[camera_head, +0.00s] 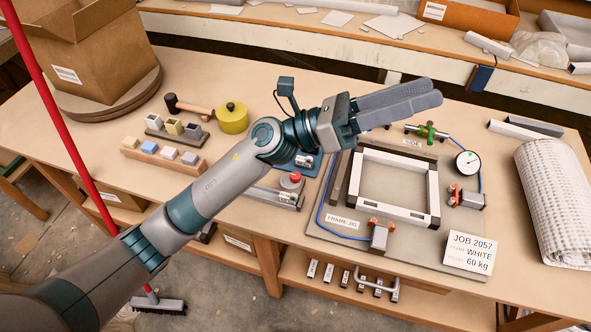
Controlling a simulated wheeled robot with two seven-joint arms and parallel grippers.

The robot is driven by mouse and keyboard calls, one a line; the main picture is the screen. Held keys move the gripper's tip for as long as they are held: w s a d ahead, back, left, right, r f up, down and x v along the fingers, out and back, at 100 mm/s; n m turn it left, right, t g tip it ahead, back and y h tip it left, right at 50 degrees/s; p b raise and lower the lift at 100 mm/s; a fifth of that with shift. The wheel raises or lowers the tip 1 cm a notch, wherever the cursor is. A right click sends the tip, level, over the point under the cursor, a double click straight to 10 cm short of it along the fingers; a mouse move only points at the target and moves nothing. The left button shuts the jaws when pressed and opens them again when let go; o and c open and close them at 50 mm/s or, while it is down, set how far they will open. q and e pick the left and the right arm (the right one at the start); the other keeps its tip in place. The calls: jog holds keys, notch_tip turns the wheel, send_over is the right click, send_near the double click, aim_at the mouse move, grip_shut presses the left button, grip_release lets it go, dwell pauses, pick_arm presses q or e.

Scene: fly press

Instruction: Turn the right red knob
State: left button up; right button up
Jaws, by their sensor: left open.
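My left arm reaches in from the lower left across the bench. Its left gripper (436,97) is open and empty, its two grey fingers pointing right, above the back edge of the frame jig (396,190). A grey block with a red knob (454,194) stands at the right side of the jig, to the lower right of the fingers and apart from them. Another block with red parts (376,224) stands at the jig's front. A red knob (291,179) on a grey unit sits left of the jig, partly behind my arm. My right gripper is not in view.
A pressure gauge (468,163) and green valve (428,132) stand behind the right block. A job card (470,251) stands at the front right, and a white textured roll (556,200) lies farther right. A mallet, yellow pot (232,118) and small blocks lie left.

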pick_arm(q)
jog(key=s+d+f+m+g+y, duration=0.3)
jog(key=f+m+g+y, duration=0.15)
jog(key=m, duration=0.35)
jog(key=m+t+y, duration=0.5)
jog(key=m+y, duration=0.4)
jog(key=y, duration=1)
send_over(296, 175)
jog(key=shift+f, duration=6.95)
notch_tip(296, 175, down, 10)
jog(key=p, duration=0.4)
jog(key=shift+s+a, duration=0.1)
notch_tip(296, 175, down, 5)
jog(key=shift+r+p, duration=0.1)
jog(key=shift+p, duration=0.5)
jog(key=shift+f, duration=0.6)
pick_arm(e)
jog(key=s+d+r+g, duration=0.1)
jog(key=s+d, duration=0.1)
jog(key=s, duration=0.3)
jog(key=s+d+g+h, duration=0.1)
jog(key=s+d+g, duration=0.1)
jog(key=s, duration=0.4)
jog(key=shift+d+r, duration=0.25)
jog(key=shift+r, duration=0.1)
